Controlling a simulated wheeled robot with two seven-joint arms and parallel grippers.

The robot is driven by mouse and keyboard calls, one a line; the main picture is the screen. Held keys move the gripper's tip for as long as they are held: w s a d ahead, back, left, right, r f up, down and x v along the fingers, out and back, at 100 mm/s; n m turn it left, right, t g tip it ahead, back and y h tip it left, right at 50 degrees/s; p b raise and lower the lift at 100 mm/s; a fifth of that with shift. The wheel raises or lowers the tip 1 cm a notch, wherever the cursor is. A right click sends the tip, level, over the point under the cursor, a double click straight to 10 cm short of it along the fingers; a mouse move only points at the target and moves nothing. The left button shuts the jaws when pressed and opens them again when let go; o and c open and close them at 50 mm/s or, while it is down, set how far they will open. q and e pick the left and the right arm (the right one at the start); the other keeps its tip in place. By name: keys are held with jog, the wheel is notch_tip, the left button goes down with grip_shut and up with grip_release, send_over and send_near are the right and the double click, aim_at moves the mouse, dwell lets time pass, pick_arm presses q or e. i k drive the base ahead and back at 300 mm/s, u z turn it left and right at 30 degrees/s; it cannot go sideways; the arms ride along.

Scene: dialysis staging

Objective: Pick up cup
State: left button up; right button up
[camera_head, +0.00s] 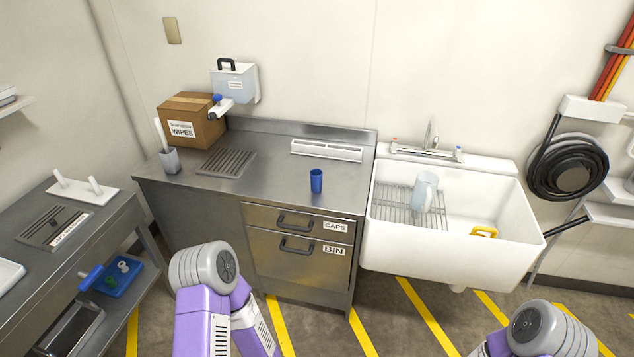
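A small blue cup (316,181) stands upright on the steel counter (270,185), near its front edge and above the drawer labelled CAPS. My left arm shows at the bottom centre, below and to the left of the cup. My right arm shows at the bottom right, in front of the sink. Neither gripper's fingers can be seen. Nothing touches the cup.
A wipes box (192,120), a grey holder (169,160) and a white rack (326,150) stand on the counter. The sink (452,252) at right holds a pitcher (426,190) and a yellow item (484,232). The counter around the cup is clear.

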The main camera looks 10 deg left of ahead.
aim_at(316, 174)
jog(key=k, duration=0.55)
jog(key=z, duration=0.45)
jog(key=i, duration=1.6)
jog(key=u, duration=0.6)
